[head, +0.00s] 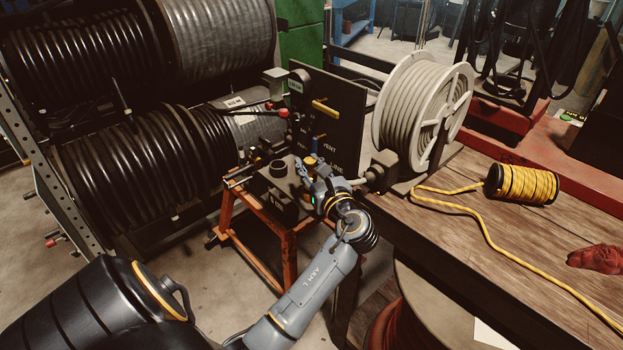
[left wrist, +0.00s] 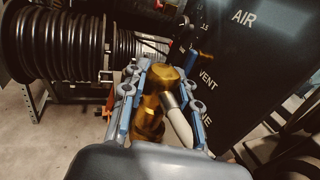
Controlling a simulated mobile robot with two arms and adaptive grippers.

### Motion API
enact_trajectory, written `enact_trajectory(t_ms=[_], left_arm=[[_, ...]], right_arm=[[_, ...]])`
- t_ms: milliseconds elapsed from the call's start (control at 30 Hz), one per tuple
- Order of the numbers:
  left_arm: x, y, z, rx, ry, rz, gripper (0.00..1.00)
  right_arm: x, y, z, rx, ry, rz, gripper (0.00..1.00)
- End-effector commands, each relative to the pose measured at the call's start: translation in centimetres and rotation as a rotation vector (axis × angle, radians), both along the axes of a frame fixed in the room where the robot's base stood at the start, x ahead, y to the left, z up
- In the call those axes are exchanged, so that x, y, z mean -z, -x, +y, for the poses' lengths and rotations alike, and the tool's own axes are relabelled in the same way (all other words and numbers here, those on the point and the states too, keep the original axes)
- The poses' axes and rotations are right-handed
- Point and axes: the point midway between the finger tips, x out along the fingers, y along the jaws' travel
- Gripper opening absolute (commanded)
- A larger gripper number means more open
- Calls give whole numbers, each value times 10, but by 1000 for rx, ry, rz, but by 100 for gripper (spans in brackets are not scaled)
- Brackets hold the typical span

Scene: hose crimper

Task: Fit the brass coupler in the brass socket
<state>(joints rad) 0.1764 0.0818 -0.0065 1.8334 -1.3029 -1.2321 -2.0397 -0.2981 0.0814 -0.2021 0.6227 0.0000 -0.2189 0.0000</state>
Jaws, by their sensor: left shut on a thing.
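My left gripper (head: 312,166) is beside the dark panel, above the right end of the orange stand. In the left wrist view my left gripper (left wrist: 166,76) has its blue-edged fingers on both sides of a brass coupler (left wrist: 151,112), and it is shut on it. The brass shows a wider lower body and a blocky upper end near the fingertips. I cannot tell the brass socket apart from this brass, nor whether the two touch. In the head view the gripper hides the coupler. My right gripper is not in view.
The dark panel (head: 345,105) with a yellow handle (head: 325,108) stands behind the gripper. A black crimper-like block (head: 280,178) sits on the orange stand (head: 289,245). A hose reel (head: 422,108) and yellow rope spool (head: 522,184) are on the wooden bench at right.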

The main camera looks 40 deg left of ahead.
Motion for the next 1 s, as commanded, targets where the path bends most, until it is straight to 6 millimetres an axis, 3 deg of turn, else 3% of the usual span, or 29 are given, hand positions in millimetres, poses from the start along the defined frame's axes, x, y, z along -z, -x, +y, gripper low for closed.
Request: enact_trajectory(t_ms=[233,400,833,867,967,1000], left_arm=[[18,-13,9,0,-4,1,0],[42,-12,8,1,-2,2,0],[50,-12,7,1,-2,0,0],[50,-12,7,1,-1,1,33],[50,-12,7,1,-1,1,52],[50,-12,7,1,-1,0,52]], right_arm=[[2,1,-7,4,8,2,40],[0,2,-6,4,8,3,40],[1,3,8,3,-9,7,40],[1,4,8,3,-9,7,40],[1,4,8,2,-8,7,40],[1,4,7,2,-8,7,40]])
